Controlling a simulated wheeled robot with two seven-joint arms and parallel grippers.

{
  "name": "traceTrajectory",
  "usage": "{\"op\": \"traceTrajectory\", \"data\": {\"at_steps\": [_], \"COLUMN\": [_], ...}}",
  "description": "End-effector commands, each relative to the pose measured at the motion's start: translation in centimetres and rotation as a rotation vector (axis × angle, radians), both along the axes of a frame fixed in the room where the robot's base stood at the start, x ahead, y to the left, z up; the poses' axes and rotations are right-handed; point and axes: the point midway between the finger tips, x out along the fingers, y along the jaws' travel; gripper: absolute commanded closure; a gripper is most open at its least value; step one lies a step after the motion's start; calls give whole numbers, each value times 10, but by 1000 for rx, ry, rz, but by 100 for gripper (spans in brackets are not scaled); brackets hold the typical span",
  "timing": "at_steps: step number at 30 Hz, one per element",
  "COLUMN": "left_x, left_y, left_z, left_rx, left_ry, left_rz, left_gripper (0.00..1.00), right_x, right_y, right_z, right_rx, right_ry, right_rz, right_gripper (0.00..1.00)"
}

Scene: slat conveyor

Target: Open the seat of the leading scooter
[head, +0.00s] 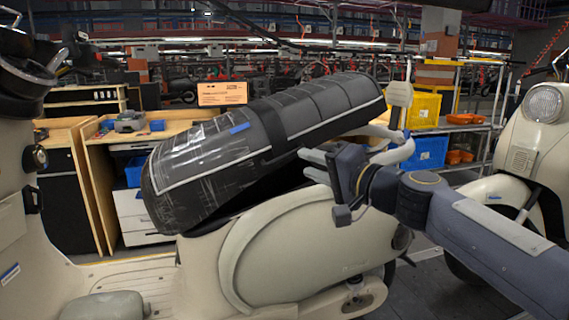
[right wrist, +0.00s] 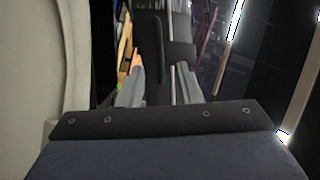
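The leading scooter (head: 290,240) is cream and stands side-on in the middle of the head view. Its long black seat (head: 250,140), partly wrapped in clear film with blue tape, is tilted up, its right end higher than its left. A dark gap shows under the seat. My right gripper (head: 307,164) is just below the raised right part of the seat, fingers pointing left. Its two pale fingers stand apart in the right wrist view (right wrist: 160,85), with nothing clearly gripped between them. Whether it touches the seat I cannot tell. My left gripper is out of view.
Another cream scooter (head: 540,130) with a round headlight stands at the right. Behind are a wooden workbench (head: 95,150), a yellow crate (head: 425,109) and a blue crate (head: 427,153) on a rack. The scooter's handlebar area (head: 25,80) fills the left edge.

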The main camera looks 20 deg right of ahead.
Motion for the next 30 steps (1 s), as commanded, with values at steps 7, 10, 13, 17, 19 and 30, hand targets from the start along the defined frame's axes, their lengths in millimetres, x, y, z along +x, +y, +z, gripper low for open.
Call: {"op": "traceTrajectory", "data": {"at_steps": [7,10,13,17,19,30], "left_x": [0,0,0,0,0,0], "left_y": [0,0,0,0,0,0], "left_z": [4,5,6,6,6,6], "left_rx": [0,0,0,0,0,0], "left_ry": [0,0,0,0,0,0], "left_rz": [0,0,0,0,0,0], "left_gripper": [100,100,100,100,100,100], "right_x": [36,46,53,55,55,55], "right_y": [21,26,29,31,31,31], "right_z": [-1,0,0,0,0,0], "right_rx": [-3,-2,-1,-2,-2,-2], "right_ry": [4,4,2,1,1,2], "right_rz": [4,3,3,2,2,3], "right_gripper": [68,68,68,68,68,100]}}
